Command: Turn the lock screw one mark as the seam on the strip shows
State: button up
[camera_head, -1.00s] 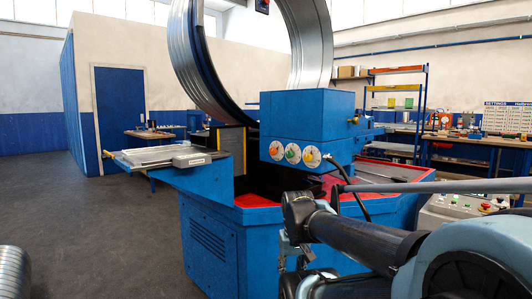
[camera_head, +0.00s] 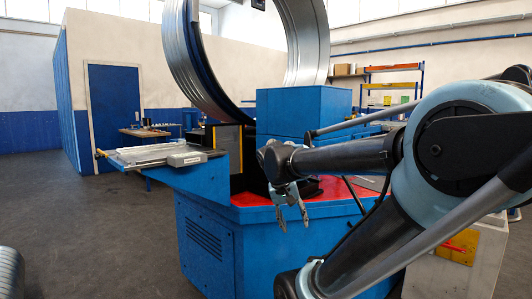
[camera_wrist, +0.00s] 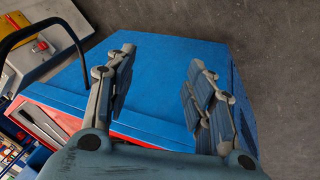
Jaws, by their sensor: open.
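My gripper (camera_head: 292,207) hangs in front of the blue spiral duct machine (camera_head: 210,222), near the red edge of its bed. In the wrist view my gripper (camera_wrist: 160,75) has its two fingers spread apart with nothing between them. Behind them lies the blue machine body (camera_wrist: 170,60). The dials seen earlier on the machine's blue head box (camera_head: 300,112) are now hidden behind my arm. I cannot make out the lock screw. A strip on a tray (camera_head: 140,154) may lie on the side bracket, but no seam mark is readable.
A large metal duct ring (camera_head: 182,50) stands upright behind the blue head. A grey control panel (camera_head: 455,245) with a yellow plate is at right, partly behind my arm. A metal duct (camera_head: 10,272) lies at the lower left.

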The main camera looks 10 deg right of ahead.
jog(key=w+a+r+m+t+h, duration=0.1)
jog(key=w+a+r+m+h, duration=0.15)
jog(key=w+r, duration=0.5)
jog(key=w+a+r+m+t+h, duration=0.1)
jog(key=w+a+r+h, duration=0.15)
jog(key=w+r, duration=0.55)
jog(key=w+a+r+m+t+h, duration=0.3)
jog(key=w+a+r, duration=0.6)
jog(key=w+a, duration=0.3)
jog(key=x, duration=1.7)
jog(key=shift+s+f, duration=0.2)
jog(key=shift+f, duration=0.05)
jog(key=shift+d, duration=0.1)
jog(key=c, duration=1.1)
